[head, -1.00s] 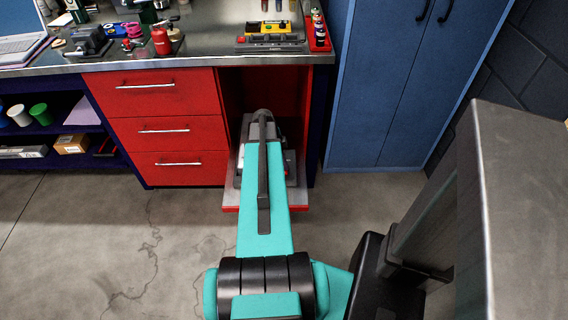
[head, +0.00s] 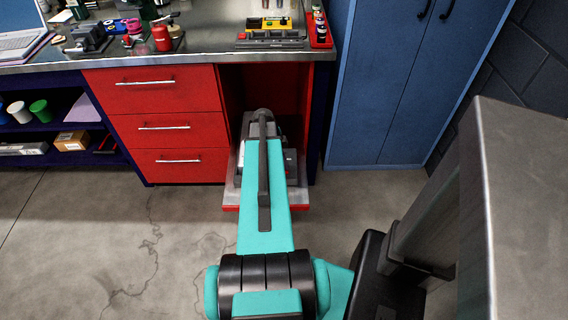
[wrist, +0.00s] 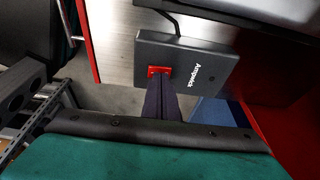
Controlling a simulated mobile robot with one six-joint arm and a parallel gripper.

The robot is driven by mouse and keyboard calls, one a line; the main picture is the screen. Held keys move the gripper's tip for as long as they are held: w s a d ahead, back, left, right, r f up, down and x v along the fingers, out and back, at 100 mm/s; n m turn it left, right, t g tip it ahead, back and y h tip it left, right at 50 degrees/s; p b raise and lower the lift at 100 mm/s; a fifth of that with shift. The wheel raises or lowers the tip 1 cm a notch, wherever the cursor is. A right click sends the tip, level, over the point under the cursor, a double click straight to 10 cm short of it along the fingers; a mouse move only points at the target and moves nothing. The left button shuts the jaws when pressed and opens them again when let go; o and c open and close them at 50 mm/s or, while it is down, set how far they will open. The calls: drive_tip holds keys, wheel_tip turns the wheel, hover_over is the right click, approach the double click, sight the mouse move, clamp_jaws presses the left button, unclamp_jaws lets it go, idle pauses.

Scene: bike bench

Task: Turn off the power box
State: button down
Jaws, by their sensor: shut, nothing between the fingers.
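In the wrist view the power box (wrist: 212,66) is a flat dark grey box with white lettering and a red switch (wrist: 158,71) near its left end. My gripper (wrist: 159,82) is shut and empty, with its dark fingertips at the lower edge of the red switch. The tips overlap the switch in the picture; I cannot tell whether they press on it. The switch's on or off position is not clear. In the head view my own arm covers the gripper and most of what lies in the open bay.
The bay's pull-out shelf (head: 231,195) with a red front edge stands out below the bench. Red drawers (head: 166,128) are to its left and a blue cabinet (head: 385,100) to its right. A larger grey device (wrist: 285,12) with a cable lies beside the power box.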

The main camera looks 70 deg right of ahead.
drive_tip(key=shift+r, duration=0.1)
drive_tip(key=r, duration=0.1)
drive_tip(key=r+p, duration=0.1)
drive_tip(key=r, duration=0.1)
drive_tip(key=r+p, duration=0.1)
drive_tip(key=shift+w+d+r, duration=0.15)
drive_tip(key=shift+d, duration=0.1)
drive_tip(key=d+b+v, duration=0.1)
drive_tip(key=v, duration=0.8)
drive_tip(key=shift+w+d, duration=0.3)
drive_tip(key=shift+w, duration=0.1)
drive_tip(key=shift+r, duration=0.1)
drive_tip(key=shift+w, duration=0.1)
